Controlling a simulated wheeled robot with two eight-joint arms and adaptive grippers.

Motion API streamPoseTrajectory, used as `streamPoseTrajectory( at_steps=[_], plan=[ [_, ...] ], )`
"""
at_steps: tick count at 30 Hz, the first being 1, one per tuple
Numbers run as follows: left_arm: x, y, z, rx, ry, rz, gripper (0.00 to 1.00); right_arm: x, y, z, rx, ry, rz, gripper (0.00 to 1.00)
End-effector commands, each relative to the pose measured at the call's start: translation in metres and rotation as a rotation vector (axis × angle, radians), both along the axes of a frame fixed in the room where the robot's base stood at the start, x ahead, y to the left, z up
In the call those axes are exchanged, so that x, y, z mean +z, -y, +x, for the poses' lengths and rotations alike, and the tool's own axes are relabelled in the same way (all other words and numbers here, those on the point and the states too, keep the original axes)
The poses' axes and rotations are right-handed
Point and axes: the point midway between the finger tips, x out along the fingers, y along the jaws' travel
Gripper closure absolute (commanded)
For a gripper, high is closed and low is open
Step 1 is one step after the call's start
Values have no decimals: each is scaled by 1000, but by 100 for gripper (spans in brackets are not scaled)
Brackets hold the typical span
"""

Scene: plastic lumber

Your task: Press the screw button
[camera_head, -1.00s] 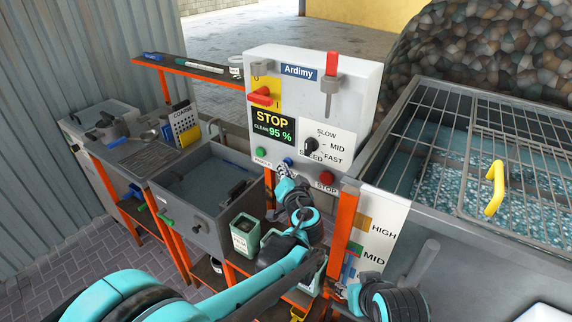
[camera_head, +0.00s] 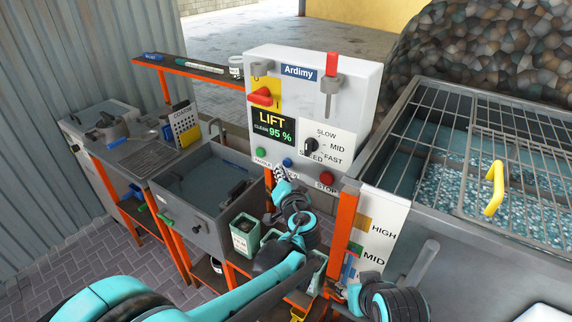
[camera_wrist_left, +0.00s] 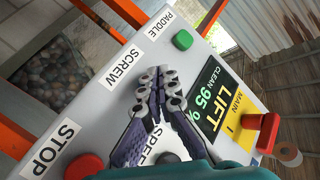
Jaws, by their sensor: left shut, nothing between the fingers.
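The blue screw button (camera_head: 287,162) is on the lower part of the white control panel (camera_head: 350,95), between a green and a red button. My left gripper (camera_head: 281,174) is shut and empty, its tips just below and in front of the blue button. In the left wrist view the closed fingertips (camera_wrist_left: 158,76) lie over the panel beside the SCREW label (camera_wrist_left: 123,67) and hide the button. I cannot tell whether they touch it. The display (camera_head: 273,127) reads LIFT and CLEAN 95 %. My right gripper (camera_head: 368,279) is at the lower right, its fingers unclear.
The green paddle button (camera_head: 261,153) and red stop button (camera_head: 327,178) flank the blue one. A speed knob (camera_head: 311,146) and red switch handle (camera_head: 262,97) sit above. A grated tank (camera_head: 460,150) stands right; a grey sink (camera_head: 205,190) stands left.

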Motion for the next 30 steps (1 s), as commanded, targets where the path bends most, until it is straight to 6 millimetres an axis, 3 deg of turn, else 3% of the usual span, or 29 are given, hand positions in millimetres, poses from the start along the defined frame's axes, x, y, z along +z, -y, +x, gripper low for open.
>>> streamPoseTrajectory(
  at_steps=[11,24,30],
  plan=[
    [0,-3,-3,0,0,0,100,0,0,0,0,0,0,60],
    [0,-27,-37,0,0,0,100,5,0,0,0,0,0,60],
    [0,-30,-42,0,0,0,100,5,0,0,0,0,0,60]
  ],
)
